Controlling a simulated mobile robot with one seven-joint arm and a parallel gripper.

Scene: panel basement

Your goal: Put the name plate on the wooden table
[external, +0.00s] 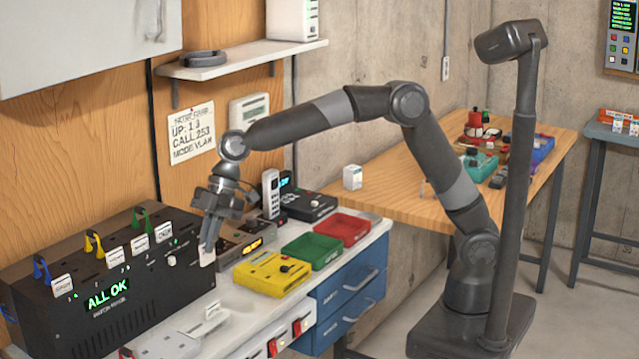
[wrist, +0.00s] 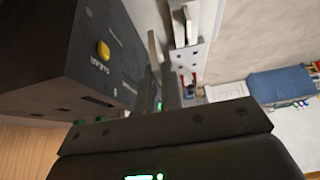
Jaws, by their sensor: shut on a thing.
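My gripper (external: 208,248) is low over the white bench, right beside the front of the black "ALL OK" box (external: 115,290). It is shut on a small pale plate (external: 207,258), which seems to be the name plate. In the wrist view a thin pale edge (wrist: 153,48) shows beyond my fingers (wrist: 160,88), seemingly the same plate edge-on. Its face and any lettering are hidden. The wooden table (external: 400,190) stands at the back right, behind my arm, with a bare front left part.
A small white box (external: 352,177) stands on the wooden table; a teal tray (external: 478,165) and other clutter fill its far end. Yellow (external: 270,273), green (external: 312,252) and red (external: 342,228) trays line the bench. A shelf (external: 240,58) hangs above.

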